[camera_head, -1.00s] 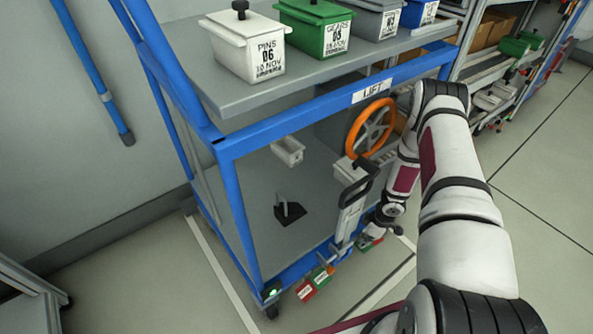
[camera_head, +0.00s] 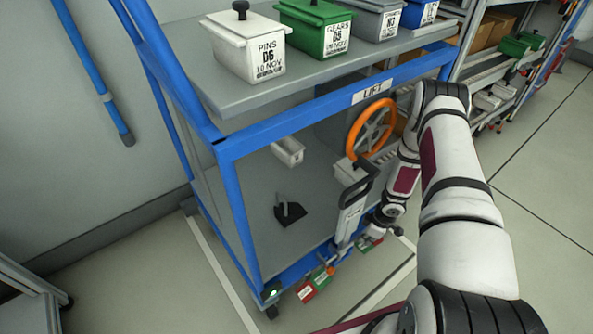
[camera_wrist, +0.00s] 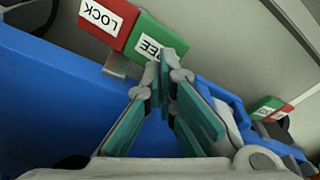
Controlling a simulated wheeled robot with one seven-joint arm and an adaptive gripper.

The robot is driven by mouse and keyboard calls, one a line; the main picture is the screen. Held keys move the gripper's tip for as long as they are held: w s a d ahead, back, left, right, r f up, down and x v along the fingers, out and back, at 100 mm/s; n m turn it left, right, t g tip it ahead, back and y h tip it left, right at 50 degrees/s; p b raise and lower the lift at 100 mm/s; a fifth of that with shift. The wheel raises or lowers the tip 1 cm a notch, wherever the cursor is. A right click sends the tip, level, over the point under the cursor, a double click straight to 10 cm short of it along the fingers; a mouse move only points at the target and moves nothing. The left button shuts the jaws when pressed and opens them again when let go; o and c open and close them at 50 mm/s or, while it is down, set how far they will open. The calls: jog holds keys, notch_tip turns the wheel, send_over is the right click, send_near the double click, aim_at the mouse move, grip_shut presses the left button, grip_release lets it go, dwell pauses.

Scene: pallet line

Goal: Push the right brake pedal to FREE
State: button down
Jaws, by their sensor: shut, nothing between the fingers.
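The right brake pedal shows in the wrist view as a red LOCK plate (camera_wrist: 103,20) joined to a green FREE plate (camera_wrist: 153,42), low at the blue cart's edge. In the head view the pedal (camera_head: 367,243) is small and partly covered by my gripper (camera_head: 376,232). My gripper (camera_wrist: 165,58) is shut and empty in the wrist view. Its fingertips overlap the lower part of the green FREE plate and hide part of its label. I cannot tell whether they touch it. The left brake pedal (camera_head: 315,282) has similar red and green plates.
The blue cart frame (camera_head: 240,215) stands beside my arm, with an orange handwheel (camera_head: 370,128) and a grey lever column (camera_head: 350,215) close by. Lidded bins (camera_head: 243,47) stand on its top shelf. Floor to the right is clear.

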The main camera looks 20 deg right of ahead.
aim_at(363, 245)
jog(key=shift+f+b, duration=1.1)
jog(key=shift+f, duration=0.65)
dwell(0.9)
jog(key=shift+r+p, duration=2.8)
jog(key=shift+r, duration=0.75)
